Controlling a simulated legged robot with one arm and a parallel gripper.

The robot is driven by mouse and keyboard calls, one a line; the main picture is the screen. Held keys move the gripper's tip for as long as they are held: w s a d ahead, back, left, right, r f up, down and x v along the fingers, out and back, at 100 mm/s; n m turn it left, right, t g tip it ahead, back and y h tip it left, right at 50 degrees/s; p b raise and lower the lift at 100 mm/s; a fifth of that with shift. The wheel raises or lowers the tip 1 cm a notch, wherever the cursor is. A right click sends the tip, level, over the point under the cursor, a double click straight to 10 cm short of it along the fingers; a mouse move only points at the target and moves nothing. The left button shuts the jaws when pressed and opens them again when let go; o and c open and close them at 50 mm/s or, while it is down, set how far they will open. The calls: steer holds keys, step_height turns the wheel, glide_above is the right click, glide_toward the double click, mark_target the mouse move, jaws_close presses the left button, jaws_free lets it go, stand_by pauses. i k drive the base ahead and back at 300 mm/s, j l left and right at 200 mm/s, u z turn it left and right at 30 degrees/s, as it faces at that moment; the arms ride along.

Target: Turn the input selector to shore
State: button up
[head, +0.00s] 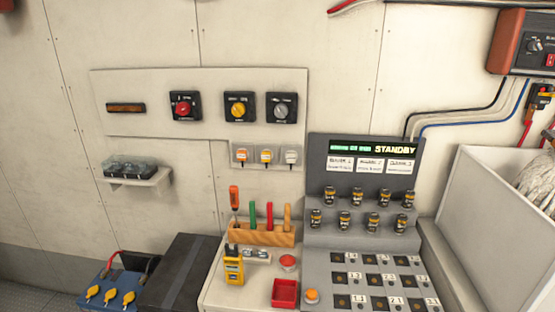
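Three black rotary switches are on a pale wall panel: one with a red knob (183,107), one with a yellow knob (239,110) and one with a grey knob (282,111). Their labels are too small to read. A dark box with orange-red ends (517,42) is on the wall at the upper right, cut by the picture edge. It carries a black knob (535,46) and a red switch (550,60). I cannot tell which of these knobs is the input selector, or where any points. My gripper is not in view.
A grey console (365,190) reading "STANDBY" stands right of centre with several small knobs and numbered keys. A wooden rack (262,236) of tools, a yellow meter (233,268) and a red tray (285,292) are beside it. A white bin (490,215) is at right.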

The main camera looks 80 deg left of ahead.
mark_target(281, 110)
steer(key=u, duration=1.9)
steer(key=i+j+u, duration=0.35)
steer(key=j, duration=0.3)
steer(key=i+j+u, duration=0.3)
steer(key=i+j, duration=0.25)
